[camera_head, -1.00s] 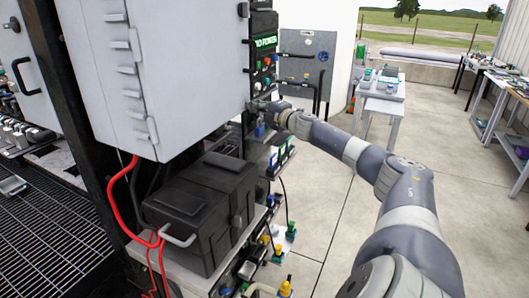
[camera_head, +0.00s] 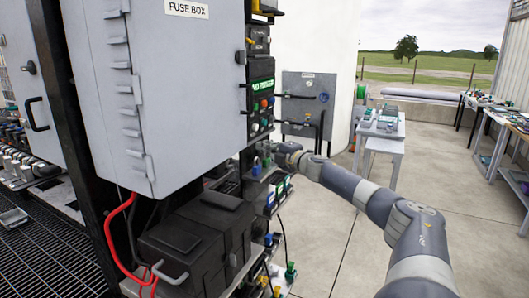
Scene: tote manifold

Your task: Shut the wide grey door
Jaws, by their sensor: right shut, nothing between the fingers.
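A wide grey metal cabinet labelled FUSE BOX (camera_head: 195,95) fills the upper left middle of the head view. Its broad grey face carries the label, and hinge-like fittings run down its left part. Whether this face is an open or a shut door, I cannot tell. My right gripper (camera_head: 268,157) is shut and empty, just right of and behind the cabinet's lower right edge, close to the stacked equipment. Its fingertips are small and partly hidden. My left gripper is not in view.
A black box (camera_head: 195,240) and red cables (camera_head: 112,225) are below the cabinet. A light grey panel with a black handle (camera_head: 38,115) stands left. A smaller grey panel (camera_head: 308,90) is on the back wall. Tables (camera_head: 383,130) stand right. The floor between is clear.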

